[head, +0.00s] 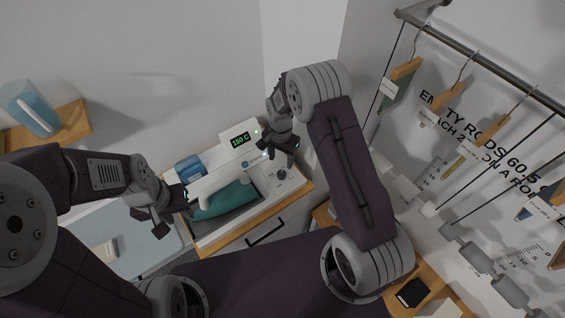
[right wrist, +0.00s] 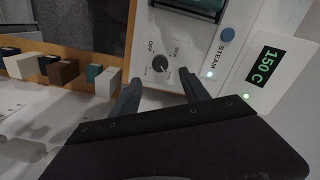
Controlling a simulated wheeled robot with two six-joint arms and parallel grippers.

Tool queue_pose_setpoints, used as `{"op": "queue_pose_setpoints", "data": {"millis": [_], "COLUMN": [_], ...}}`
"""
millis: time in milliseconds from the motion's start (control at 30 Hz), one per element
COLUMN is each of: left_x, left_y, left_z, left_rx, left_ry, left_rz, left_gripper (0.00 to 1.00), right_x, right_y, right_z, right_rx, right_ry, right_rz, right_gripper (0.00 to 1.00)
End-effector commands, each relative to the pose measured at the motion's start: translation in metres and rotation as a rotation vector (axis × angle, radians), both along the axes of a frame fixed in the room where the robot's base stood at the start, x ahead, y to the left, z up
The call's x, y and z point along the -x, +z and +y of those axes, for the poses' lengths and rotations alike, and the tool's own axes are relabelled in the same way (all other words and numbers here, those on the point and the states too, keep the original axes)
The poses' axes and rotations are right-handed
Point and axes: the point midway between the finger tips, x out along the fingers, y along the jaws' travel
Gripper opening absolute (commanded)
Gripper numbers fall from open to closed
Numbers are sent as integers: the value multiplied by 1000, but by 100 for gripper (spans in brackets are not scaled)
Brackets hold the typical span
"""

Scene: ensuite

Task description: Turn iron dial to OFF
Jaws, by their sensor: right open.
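The iron dial (right wrist: 160,63) is a small dark round knob on a white panel. OFF is printed beside it; its exact pointer direction is hard to read. It also shows in the head view (head: 281,173). A display (right wrist: 265,66) reads 150 C, and it shows in the head view too (head: 240,141). My right gripper (right wrist: 160,90) is open, its two fingers just short of the dial and spread to either side of it, with nothing between them. My left gripper (head: 173,211) is open at the left end of the white ironing unit (head: 205,239).
A STEAM button (right wrist: 228,34) and small lights sit near the dial. A teal piece (head: 226,200) lies in the unit. A rail (head: 480,60) with hangers runs at the right. A blue jug (head: 36,108) stands on a wooden shelf at the left.

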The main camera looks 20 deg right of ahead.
Motion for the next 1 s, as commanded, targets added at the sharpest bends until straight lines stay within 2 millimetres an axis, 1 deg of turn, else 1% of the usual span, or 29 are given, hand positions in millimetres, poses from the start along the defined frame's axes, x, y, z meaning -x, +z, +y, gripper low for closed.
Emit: {"op": "queue_pose_setpoints", "data": {"millis": [33, 100, 233, 267, 500, 600, 700, 800, 1000], "left_x": [0, 0, 0, 0, 0, 0, 0, 0, 0], "left_y": [3, 2, 7, 9, 30, 34, 36, 37, 36], "left_z": [0, 0, 0, 0, 0, 0, 0, 0, 0], "left_rx": [0, 0, 0, 0, 0, 0, 0, 0, 0], "left_ry": [0, 0, 0, 0, 0, 0, 0, 0, 0], "left_rz": [0, 0, 1, 1, 0, 0, 0, 0, 0], "left_gripper": [36, 36, 36, 36, 36, 36, 36, 36, 36], "right_x": [0, 0, 1, 1, 1, 1, 0, 0, -1], "right_y": [3, 2, -6, -10, -58, -74, -84, -88, -89], "right_z": [0, 0, 0, 0, 0, 0, 0, 0, 0], "right_rx": [0, 0, 1, 1, 0, 1, 0, 0, -1], "right_ry": [1, 1, 1, 1, 1, 1, 1, 1, 1], "right_rz": [0, 0, 4, 4, 4, 2, 0, -1, -2], "right_gripper": [54, 54, 54, 54, 54, 54, 54, 54, 54]}}
